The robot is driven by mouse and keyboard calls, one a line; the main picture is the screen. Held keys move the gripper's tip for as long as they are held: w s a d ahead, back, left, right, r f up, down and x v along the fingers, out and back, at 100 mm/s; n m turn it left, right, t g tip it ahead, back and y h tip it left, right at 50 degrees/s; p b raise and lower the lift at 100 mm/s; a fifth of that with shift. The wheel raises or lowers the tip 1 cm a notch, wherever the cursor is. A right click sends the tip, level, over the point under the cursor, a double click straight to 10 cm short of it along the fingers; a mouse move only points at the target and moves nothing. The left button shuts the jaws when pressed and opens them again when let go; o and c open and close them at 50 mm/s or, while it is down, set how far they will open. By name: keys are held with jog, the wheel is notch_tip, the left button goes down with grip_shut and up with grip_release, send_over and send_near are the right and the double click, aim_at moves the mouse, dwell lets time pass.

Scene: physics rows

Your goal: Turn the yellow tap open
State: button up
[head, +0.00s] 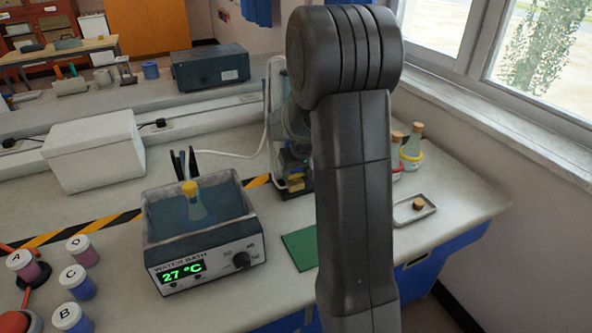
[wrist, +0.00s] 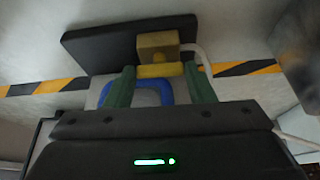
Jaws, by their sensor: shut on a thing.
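The yellow tap (wrist: 157,71) is a short bar in front of a brass-coloured block (wrist: 158,45) in the wrist view. My gripper (wrist: 160,70) has its two green fingers at either end of the yellow bar and is shut on it. In the head view a bit of yellow (head: 296,181) shows low beside my arm, at the foot of a pale upright panel. My arm hides most of the tap and gripper there. A blue loop (wrist: 152,87) lies between the fingers in the wrist view.
A water bath (head: 205,255) reading 27 °C, with a flask in it, stands left of my arm. Lettered jars (head: 73,281) stand at the lower left. Flasks (head: 412,148) and a small tray (head: 415,208) are to the right. A green mat (head: 301,247) lies in front.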

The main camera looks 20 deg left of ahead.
dwell(0.4)
jog(key=o, duration=1)
jog(key=v, duration=1.4)
jog(key=shift+w+d+f, duration=0.1)
jog(key=shift+d, duration=0.05)
jog(key=shift+f, duration=0.15)
jog(key=x, duration=1.3)
jog(key=shift+a+f, duration=0.2)
jog(key=shift+a, duration=0.15)
